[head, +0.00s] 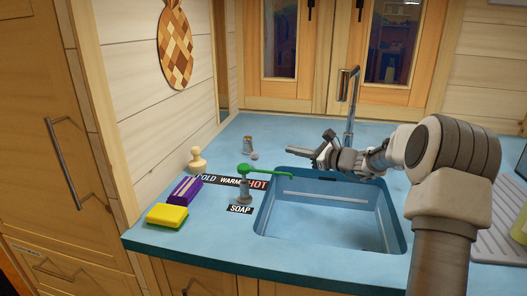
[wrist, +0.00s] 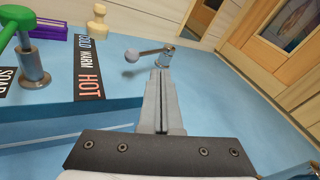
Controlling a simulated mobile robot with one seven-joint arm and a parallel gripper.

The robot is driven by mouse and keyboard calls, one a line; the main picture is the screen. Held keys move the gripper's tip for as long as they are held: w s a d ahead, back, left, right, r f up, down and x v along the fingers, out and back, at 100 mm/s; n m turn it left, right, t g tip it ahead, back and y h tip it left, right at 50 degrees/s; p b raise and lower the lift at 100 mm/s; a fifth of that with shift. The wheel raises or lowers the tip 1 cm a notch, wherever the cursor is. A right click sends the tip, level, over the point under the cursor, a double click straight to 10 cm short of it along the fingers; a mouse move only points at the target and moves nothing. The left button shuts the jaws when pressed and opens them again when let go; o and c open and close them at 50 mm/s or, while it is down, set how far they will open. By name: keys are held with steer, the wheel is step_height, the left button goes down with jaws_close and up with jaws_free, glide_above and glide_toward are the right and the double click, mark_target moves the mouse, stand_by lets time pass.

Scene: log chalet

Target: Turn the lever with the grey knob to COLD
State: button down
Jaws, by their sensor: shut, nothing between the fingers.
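The lever with the grey knob (wrist: 132,56) stands on the blue counter; its metal post (wrist: 166,54) is to the knob's right in the wrist view. In the head view the knob (head: 254,155) is small, in front of its post (head: 248,143). The lever points toward the label strip, around HOT (wrist: 88,84) and WARM; COLD (head: 206,177) is at the strip's left end in the head view. My gripper (head: 319,157) is shut and empty, right of the lever and apart from it. Its fingers (wrist: 162,75) point toward the lever in the wrist view.
A green-handled soap pump (head: 244,185) stands by the SOAP label, left of the sink (head: 330,215). A purple box (head: 186,189), a yellow sponge (head: 167,215) and a wooden peg-like piece (head: 197,160) are farther left. A tall faucet (head: 348,110) rises behind the sink.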

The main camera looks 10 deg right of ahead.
steer(key=n, duration=0.4)
steer(key=n+g+y+b, duration=0.1)
steer(key=n+g+y, duration=0.1)
steer(key=n, duration=1.2)
glide_toward(251, 147)
steer(key=w, duration=0.3)
steer(key=a, duration=0.1)
steer(key=a+f, duration=0.1)
steer(key=shift+w+a+f+b, duration=0.1)
steer(key=shift+a+b, duration=0.2)
steer(key=shift+b, duration=0.1)
steer(key=shift+a, duration=0.5)
steer(key=shift+a+f, duration=0.1)
